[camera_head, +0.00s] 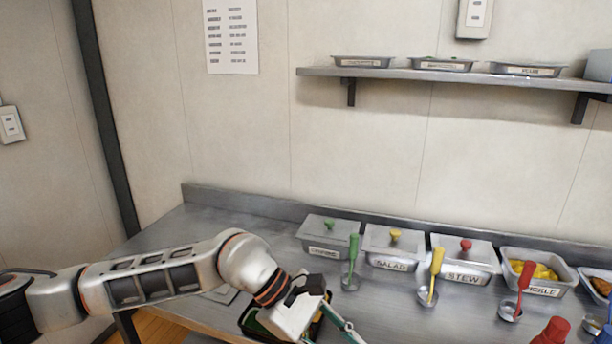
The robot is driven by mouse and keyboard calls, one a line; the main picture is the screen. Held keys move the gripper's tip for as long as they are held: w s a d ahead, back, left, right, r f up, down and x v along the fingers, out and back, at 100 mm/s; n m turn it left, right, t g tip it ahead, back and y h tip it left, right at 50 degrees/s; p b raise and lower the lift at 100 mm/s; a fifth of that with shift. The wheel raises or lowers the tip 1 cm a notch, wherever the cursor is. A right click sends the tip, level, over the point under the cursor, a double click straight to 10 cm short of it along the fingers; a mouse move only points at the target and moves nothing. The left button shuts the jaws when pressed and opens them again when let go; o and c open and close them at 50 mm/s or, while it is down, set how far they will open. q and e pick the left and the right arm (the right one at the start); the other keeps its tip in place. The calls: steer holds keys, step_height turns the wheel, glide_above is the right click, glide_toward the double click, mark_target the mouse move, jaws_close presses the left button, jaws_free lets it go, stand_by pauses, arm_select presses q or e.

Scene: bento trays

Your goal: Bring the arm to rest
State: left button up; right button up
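My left arm comes in from the left across the counter, and its gripper (338,328) points down and to the right at the bottom of the view. Its fingertips run past the lower edge, so I cannot tell whether it is open or shut. A dark tray (246,326) with a green part inside lies under the gripper, mostly hidden by the wrist. My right gripper is not in view.
Lidded steel pans (329,229), a salad pan (393,241) and a stew pan (464,252) line the back of the metal counter (215,210). Green (352,261), yellow (434,276) and red (522,288) ladles stand in front. A wall shelf (450,77) holds small trays.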

arm_select(q)
steer(key=s+d+r+n+t+h, duration=0.1)
steer(key=s+d+r+n+h, duration=0.3)
steer(key=d+r+n+h, duration=0.55)
steer(key=w+a+f+n+t+y, duration=0.45)
steer(key=a+f+n+t, duration=0.45)
steer(key=n, duration=0.8)
steer(key=w+a+f+n+t+y, duration=0.3)
steer(key=w+a+f+n+t, duration=0.45)
steer(key=n, duration=0.95)
steer(key=s+a+f+n+g+y, duration=0.2)
steer(key=s+a+f+n+y, duration=0.2)
steer(key=s+a+f+n, duration=0.3)
steer(key=s+a+f+n+g+y, duration=0.2)
steer(key=s+a+f+n+y, duration=0.2)
steer(key=f, duration=1.3)
steer(key=s+a+n, duration=0.3)
steer(key=s+a, duration=0.3)
steer(key=a, duration=0.3)
steer(key=shift+s+a, duration=0.25)
steer(key=shift+s, duration=0.1)
steer(key=shift+f+g, duration=0.1)
steer(key=shift+g, duration=0.15)
